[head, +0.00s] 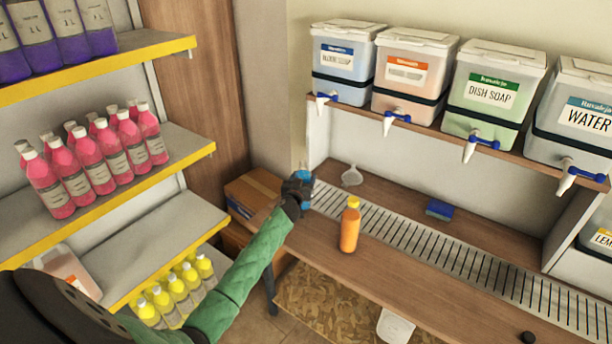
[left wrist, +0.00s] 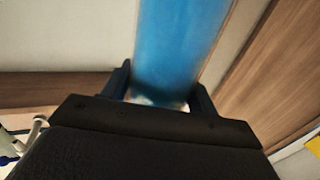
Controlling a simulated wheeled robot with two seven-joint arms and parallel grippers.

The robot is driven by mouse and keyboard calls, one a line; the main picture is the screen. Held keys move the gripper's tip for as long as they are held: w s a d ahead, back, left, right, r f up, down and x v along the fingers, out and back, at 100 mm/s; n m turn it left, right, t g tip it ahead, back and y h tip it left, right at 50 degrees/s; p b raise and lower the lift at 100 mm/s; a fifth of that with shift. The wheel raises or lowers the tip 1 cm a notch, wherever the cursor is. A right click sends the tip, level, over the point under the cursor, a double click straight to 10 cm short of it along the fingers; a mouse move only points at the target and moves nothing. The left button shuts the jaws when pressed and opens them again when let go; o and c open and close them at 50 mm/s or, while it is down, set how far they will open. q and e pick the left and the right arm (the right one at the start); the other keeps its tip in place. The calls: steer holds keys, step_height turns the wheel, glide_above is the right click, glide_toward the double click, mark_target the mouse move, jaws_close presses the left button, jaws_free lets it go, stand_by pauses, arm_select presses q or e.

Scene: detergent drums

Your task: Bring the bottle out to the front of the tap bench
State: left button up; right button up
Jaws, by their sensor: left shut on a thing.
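My left gripper (head: 297,192) is at the back left end of the tap bench (head: 400,276), shut on a blue bottle (head: 304,175). In the left wrist view the blue bottle (left wrist: 178,45) stands between the two fingers of the gripper (left wrist: 162,88). The gripper hides much of the bottle in the head view, and I cannot tell whether its base touches the bench. An orange bottle (head: 349,229) with a yellow cap stands upright on the bench, to the right of and nearer than the gripper. My right gripper is not in view.
Labelled drums with taps, such as the dish soap drum (head: 492,92), stand on a shelf above the bench. A slatted drain grate (head: 415,239), a white funnel (head: 352,176) and a blue sponge (head: 439,209) are on the bench. Shelves of pink bottles (head: 95,165) stand left.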

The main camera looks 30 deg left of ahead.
arm_select(q)
steer(key=s+p, duration=0.1)
steer(key=s, duration=0.7)
steer(key=shift+a+p, duration=0.35)
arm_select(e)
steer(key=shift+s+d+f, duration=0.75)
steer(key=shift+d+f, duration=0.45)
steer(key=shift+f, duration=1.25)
arm_select(q)
steer(key=o, duration=1.5)
steer(key=shift+b+v, duration=1.25)
steer(key=shift+v, duration=2.65)
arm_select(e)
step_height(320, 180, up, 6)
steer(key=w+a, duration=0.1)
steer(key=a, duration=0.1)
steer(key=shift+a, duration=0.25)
